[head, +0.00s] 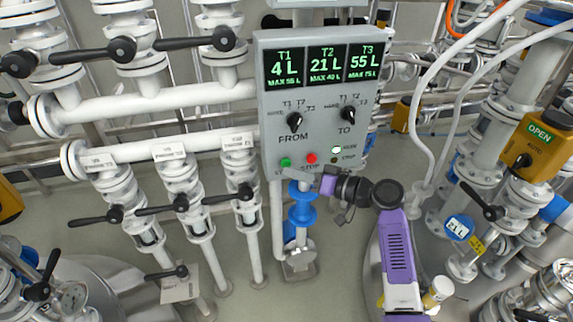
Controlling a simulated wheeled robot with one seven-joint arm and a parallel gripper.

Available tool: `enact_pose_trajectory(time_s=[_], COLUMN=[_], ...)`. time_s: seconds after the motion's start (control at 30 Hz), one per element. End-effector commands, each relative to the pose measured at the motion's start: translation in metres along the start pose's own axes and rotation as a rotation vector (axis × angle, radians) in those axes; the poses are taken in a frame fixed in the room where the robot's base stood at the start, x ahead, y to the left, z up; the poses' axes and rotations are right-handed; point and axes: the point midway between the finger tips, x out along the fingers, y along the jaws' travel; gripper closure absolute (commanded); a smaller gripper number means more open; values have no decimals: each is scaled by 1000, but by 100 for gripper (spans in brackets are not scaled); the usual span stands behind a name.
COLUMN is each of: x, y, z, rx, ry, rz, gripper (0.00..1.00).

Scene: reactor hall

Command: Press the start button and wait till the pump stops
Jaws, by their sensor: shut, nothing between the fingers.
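The grey control panel (270,75) faces me at top centre. The green start button (286,162) is at its lower left, with the red stop button (311,158) to its right. My gripper (291,175) is shut and empty, its fingertips just below the green button, over part of its label. I cannot tell whether they touch the panel. Displays read T1 4 L (285,66), T2 21 L (326,64) and T3 55 L (365,62). The upper lamp (336,150) looks lit pale green; the lower lamp (334,160) is dark.
The FROM knob (295,122) and TO knob (347,114) sit above the buttons. White pipes and valves with black handles (122,49) fill the left. A yellow box (535,145) marked OPEN AUTO is at right. A blue pipe fitting (302,215) stands below the panel.

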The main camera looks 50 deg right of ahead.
Motion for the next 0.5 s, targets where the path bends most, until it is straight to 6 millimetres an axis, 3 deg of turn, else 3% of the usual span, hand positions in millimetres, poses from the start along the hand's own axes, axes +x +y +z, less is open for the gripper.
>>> enact_pose_trajectory(time_s=[0.5], x=[-8], y=[-6], z=[6], rx=[1], ry=[-1], rz=[0], gripper=[100])
